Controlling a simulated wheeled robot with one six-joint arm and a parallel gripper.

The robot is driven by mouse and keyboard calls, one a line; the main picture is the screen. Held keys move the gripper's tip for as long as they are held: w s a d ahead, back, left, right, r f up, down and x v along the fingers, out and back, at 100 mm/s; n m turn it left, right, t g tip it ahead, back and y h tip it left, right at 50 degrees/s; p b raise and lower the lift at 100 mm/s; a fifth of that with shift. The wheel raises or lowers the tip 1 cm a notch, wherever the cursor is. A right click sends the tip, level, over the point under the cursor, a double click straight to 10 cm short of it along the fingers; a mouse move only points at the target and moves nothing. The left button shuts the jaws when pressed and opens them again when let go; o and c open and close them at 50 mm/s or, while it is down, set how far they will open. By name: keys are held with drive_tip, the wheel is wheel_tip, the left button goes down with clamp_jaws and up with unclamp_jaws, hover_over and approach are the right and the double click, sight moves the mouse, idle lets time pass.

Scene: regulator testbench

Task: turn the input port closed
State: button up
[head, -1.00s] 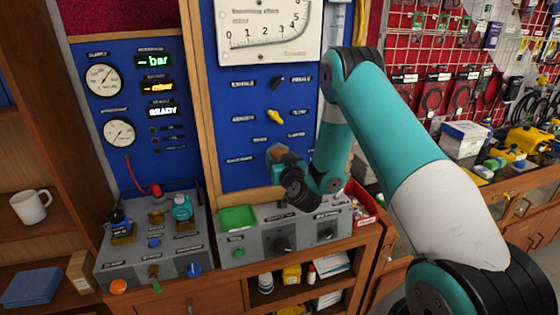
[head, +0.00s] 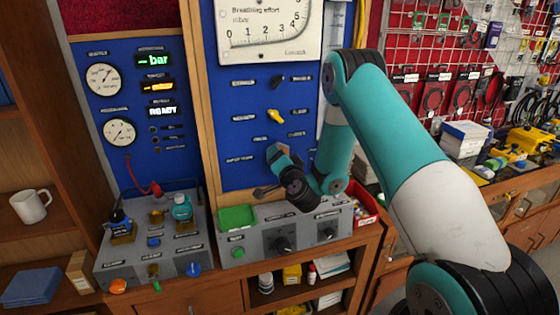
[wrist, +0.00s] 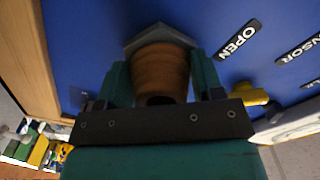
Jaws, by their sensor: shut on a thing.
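In the wrist view my gripper (wrist: 161,78) has its two teal fingers on either side of a brown-orange round knob (wrist: 160,66), shut on it. The knob stands out from a grey angular base (wrist: 159,32) on the blue panel. A label reading OPEN (wrist: 238,38) is to its right. In the head view my gripper (head: 276,158) is at the lower part of the blue panel, right of a small label (head: 240,158) that seems to read input port. My gripper hides the knob there.
A yellow lever (head: 275,116) and a dark lever (head: 276,82) sit above on the panel. Below is a grey console with a green tray (head: 237,217) and dark knobs (head: 282,242). A left bench holds bottles and fittings; a white mug (head: 30,205) stands on the shelf.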

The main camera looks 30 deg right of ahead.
drive_tip(key=m, duration=0.4)
drive_tip(key=shift+m, duration=0.3)
drive_tip(key=shift+m+b, duration=0.3)
drive_tip(key=shift+m, duration=1.2)
drive_tip(key=o, duration=0.9)
